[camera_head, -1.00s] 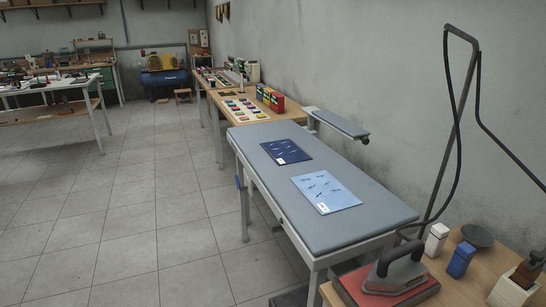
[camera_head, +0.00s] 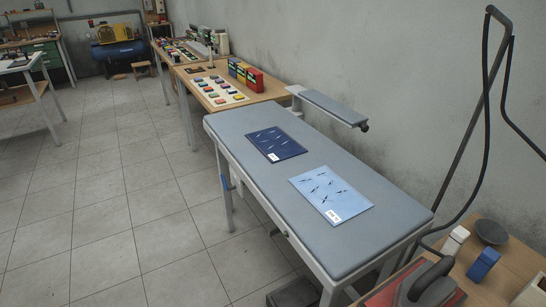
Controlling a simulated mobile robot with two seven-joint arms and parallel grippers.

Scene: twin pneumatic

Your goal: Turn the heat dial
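An iron (camera_head: 428,287) with a dark handle sits on a reddish rest pad (camera_head: 385,297) at the bottom right, partly cut off by the lower picture edge. No heat dial can be made out on it at this size and angle. Neither of my grippers is in view.
A grey padded pressing table (camera_head: 300,165) holds a dark blue sheet (camera_head: 276,143) and a light blue sheet (camera_head: 330,193). A white bottle (camera_head: 455,240), blue bottle (camera_head: 483,264) and dark dish (camera_head: 491,231) stand near the iron. Tiled floor (camera_head: 120,220) at left is clear.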

